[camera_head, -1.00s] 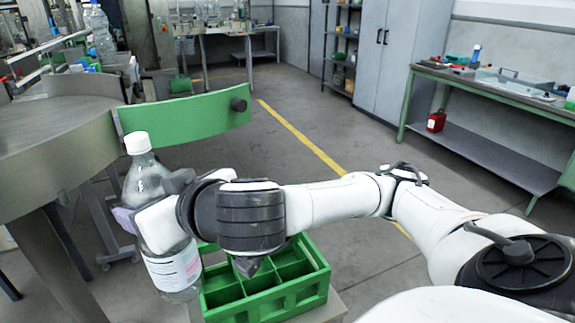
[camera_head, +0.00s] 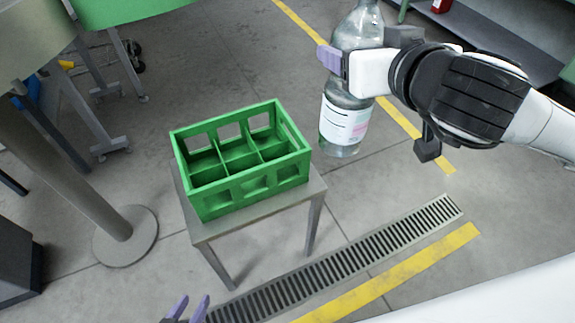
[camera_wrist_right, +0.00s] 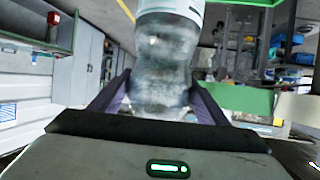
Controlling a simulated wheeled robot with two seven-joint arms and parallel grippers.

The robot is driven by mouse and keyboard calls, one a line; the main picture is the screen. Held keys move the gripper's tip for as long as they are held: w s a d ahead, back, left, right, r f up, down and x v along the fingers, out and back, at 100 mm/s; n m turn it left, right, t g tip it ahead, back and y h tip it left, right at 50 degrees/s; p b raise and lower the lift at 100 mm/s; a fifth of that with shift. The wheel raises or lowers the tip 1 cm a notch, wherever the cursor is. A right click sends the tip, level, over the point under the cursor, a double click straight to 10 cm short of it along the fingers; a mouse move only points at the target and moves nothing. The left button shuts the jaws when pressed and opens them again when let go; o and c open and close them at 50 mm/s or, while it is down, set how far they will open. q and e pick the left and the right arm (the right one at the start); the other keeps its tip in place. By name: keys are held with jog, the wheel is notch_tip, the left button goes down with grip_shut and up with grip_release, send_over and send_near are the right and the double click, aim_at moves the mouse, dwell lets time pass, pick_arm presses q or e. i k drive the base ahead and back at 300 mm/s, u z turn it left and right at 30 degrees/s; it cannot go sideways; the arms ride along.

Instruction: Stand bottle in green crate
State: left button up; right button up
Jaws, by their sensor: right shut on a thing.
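The clear plastic bottle (camera_head: 345,112) with a white label hangs roughly upright in the head view, to the right of the crate. My right gripper (camera_head: 343,64) is shut around its upper body; the bottle's top is cut off by the frame edge. In the right wrist view the bottle (camera_wrist_right: 165,60) sits between the two purple fingers. The green crate (camera_head: 243,189) stands on a small grey table, and its several compartments look empty. The fingertips of my left gripper (camera_head: 187,309) show at the bottom edge, apart with nothing between them.
The small table (camera_head: 263,214) has little bare top around the crate. A round metal post base (camera_head: 125,238) stands left of it. A floor grate (camera_head: 340,260) and yellow line (camera_head: 400,275) lie in front. The floor between bottle and crate is clear.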

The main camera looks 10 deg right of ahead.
aim_at(241, 158)
jog(key=z, duration=1.9)
jog(key=k, duration=2.15)
jog(key=u, duration=1.6)
jog(key=i, duration=1.65)
